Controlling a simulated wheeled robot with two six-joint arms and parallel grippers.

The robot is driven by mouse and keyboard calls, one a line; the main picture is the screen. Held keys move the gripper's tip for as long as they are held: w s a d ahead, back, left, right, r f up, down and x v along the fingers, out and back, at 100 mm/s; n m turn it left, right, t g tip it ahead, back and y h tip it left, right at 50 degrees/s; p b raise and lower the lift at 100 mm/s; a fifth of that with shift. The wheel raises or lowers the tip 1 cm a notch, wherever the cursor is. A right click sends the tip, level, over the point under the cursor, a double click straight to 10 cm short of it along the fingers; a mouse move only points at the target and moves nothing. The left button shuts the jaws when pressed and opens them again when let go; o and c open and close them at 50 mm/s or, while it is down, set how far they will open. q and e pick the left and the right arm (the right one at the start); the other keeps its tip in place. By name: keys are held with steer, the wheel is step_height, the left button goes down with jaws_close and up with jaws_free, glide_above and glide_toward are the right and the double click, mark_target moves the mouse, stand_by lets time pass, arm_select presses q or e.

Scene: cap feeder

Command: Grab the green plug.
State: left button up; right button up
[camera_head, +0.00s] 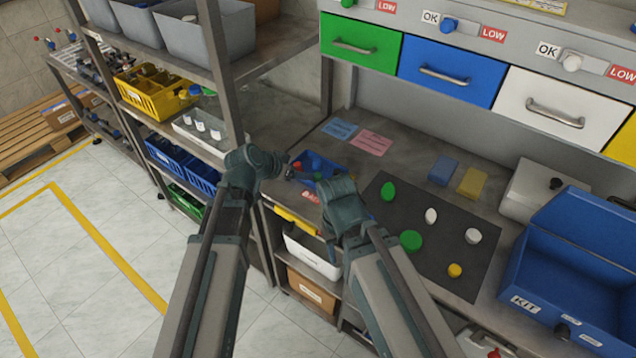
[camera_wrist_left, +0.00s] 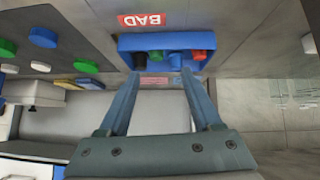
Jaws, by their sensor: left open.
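Two green pieces lie on the dark mat (camera_head: 447,285): a green one at the far left (camera_head: 388,191) and a larger round one nearer me (camera_head: 411,240). I cannot tell which is the plug. In the left wrist view the far one (camera_wrist_left: 86,65) is at the left, and the larger one (camera_wrist_left: 6,48) is at the left edge. My left gripper (camera_head: 292,171) is at the blue BAD bin (camera_head: 327,183), left of the mat. Its fingers (camera_wrist_left: 160,76) are apart with nothing between them, facing the bin. My right gripper is hidden behind its wrist, left of the mat.
White pieces (camera_head: 431,216) and a yellow one (camera_head: 455,270) share the mat; a blue disc (camera_wrist_left: 42,37) shows only in the wrist view. The blue KIT box (camera_head: 560,262) stands right. Coloured drawers (camera_head: 445,72) hang above.

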mark_target(317, 175)
arm_select(q)
steer(key=b+x, duration=0.3)
steer(key=x, duration=0.2)
steer(key=shift+f, duration=0.15)
steer(key=shift+w+d, duration=0.15)
steer(key=shift+d, duration=0.05)
steer(key=b+x, duration=0.1)
steer(key=x, duration=0.1)
steer(key=b+x, duration=0.2)
steer(key=x, duration=0.1)
steer(key=shift+d, duration=0.35)
jaws_close()
